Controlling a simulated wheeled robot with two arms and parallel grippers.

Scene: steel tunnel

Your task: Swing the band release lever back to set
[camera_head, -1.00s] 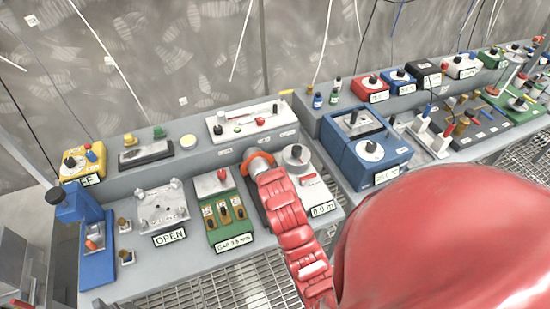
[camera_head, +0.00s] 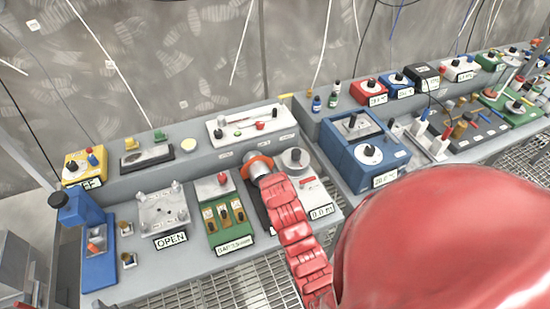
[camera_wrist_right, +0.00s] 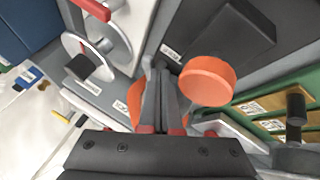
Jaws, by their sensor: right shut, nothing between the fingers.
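In the right wrist view my right gripper (camera_wrist_right: 161,82) is shut with nothing between its dark fingers. Just right of the fingers is a round orange knob (camera_wrist_right: 207,80), and more orange shows on their left, partly covered. A dark block (camera_wrist_right: 228,38) lies behind the knob. The knob may belong to the band release lever; I cannot tell for sure, nor whether the fingers touch it. In the head view orange (camera_head: 255,166) shows around the end of my right arm, between the green panel and the white dial unit. My left gripper is not in view.
The green panel (camera_head: 229,236) stands left of my arm and the white dial unit (camera_head: 315,195) right. A clear fixture labelled OPEN (camera_head: 163,212) and a blue press (camera_head: 98,262) stand farther left. A blue box (camera_head: 367,160) stands to the right. Grating (camera_head: 240,287) lies in front.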

